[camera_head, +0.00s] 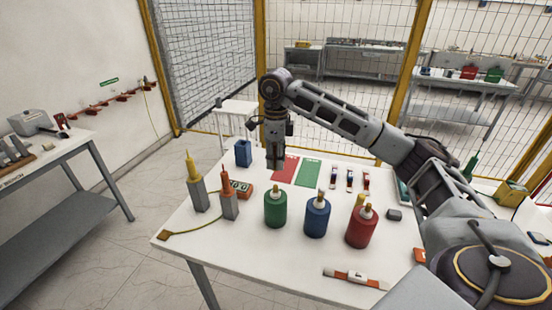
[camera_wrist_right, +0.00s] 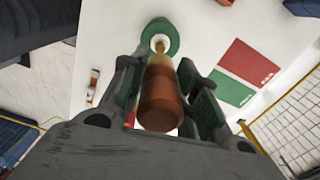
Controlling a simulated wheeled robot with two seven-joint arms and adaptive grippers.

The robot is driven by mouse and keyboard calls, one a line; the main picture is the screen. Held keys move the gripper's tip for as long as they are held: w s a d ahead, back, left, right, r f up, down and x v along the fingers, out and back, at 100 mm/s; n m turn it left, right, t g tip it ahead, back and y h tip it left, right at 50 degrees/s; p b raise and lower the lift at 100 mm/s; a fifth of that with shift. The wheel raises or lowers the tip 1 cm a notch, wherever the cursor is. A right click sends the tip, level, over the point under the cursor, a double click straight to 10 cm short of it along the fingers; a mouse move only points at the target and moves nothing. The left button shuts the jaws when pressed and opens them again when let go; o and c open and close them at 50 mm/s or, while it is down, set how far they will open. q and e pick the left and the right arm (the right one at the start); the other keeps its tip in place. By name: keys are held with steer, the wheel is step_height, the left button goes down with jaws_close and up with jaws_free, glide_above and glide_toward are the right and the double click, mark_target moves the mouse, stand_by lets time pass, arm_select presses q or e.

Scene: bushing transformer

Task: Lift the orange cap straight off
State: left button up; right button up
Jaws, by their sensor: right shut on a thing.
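An orange cap (camera_head: 226,184) with a narrow tip stands upright on a grey block (camera_head: 229,208) at the table's left in the head view. My right gripper (camera_head: 274,165) points down behind it and to its right, clear of it in the picture. In the right wrist view my right gripper (camera_wrist_right: 165,76) is shut on an orange-brown cylinder (camera_wrist_right: 161,100), which lies between its green-padded fingers. The fingers hide this cylinder in the head view. I cannot tell how it relates to the orange cap, or whether its far end touches anything. My left gripper is not in view.
Green (camera_head: 275,208), blue (camera_head: 317,215) and red (camera_head: 361,227) bottles stand at the table's middle. A yellow cap (camera_head: 193,170) on a block stands left of the orange one. Red (camera_head: 286,170) and green (camera_head: 309,174) mats lie behind. The table's front left is mostly clear.

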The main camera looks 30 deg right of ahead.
mark_target(276, 144)
steer(key=shift+r+p, duration=2.3)
steer(key=shift+r, duration=1.25)
